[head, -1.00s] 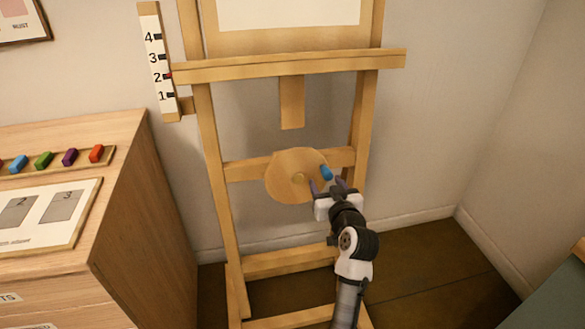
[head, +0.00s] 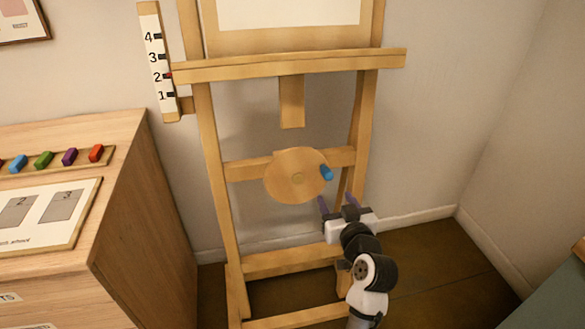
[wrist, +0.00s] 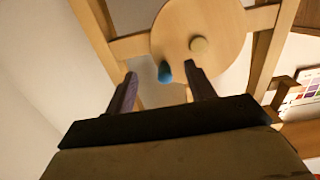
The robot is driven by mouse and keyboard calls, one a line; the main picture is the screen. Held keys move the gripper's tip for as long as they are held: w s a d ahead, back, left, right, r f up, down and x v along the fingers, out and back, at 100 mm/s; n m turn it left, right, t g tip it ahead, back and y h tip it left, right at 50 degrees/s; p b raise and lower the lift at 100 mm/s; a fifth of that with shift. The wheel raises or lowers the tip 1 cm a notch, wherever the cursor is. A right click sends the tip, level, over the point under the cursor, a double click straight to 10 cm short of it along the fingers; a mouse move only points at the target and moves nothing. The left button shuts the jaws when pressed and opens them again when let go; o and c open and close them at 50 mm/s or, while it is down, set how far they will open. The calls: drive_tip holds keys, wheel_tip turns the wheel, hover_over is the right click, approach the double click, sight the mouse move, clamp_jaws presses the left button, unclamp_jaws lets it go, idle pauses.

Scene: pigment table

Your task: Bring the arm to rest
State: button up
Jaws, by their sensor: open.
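My gripper (head: 338,204) is open and empty in the head view, below and to the right of the round wooden disc on the easel. Its two dark purple fingers show apart in the wrist view (wrist: 160,92). The wooden disc (head: 290,176) sits on the easel's crossbar, with a blue peg (head: 326,173) at its right edge. The disc (wrist: 218,25) and the blue peg (wrist: 165,72) also show in the wrist view, beyond the fingertips, and the peg appears between the fingers there.
The wooden easel (head: 215,160) stands against the wall, with a numbered scale (head: 157,62) at its upper left. A wooden cabinet (head: 155,220) with several coloured blocks is at left. A dark green surface (head: 560,295) is at lower right. Floor (head: 450,270) right of my arm is clear.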

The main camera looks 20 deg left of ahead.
drive_tip(key=shift+v, duration=0.85)
